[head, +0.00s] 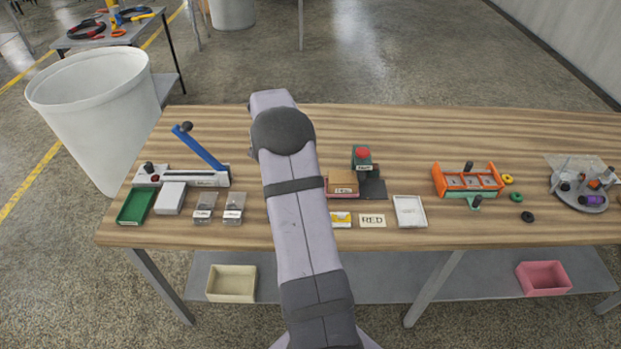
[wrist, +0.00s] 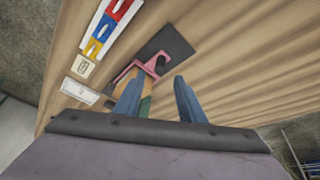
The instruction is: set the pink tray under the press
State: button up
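In the head view my arm hides the gripper. A green unit with a red top (head: 362,157) stands behind the tray. A blue-levered device (head: 205,155), possibly the press, is at left.
A green tray (head: 136,206), white box (head: 170,198) and small clear packets (head: 234,207) lie at left. Cards (head: 372,220) and a white tray (head: 410,212) lie in front; an orange rack (head: 467,180) stands right. The table's back right strip is clear. A pink bin (head: 544,279) sits below.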

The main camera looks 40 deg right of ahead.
jog(key=shift+p+x, duration=1.1)
jog(key=shift+x, duration=2.4)
jog(key=shift+c, duration=0.2)
grip_shut()
jog(key=shift+s, duration=0.1)
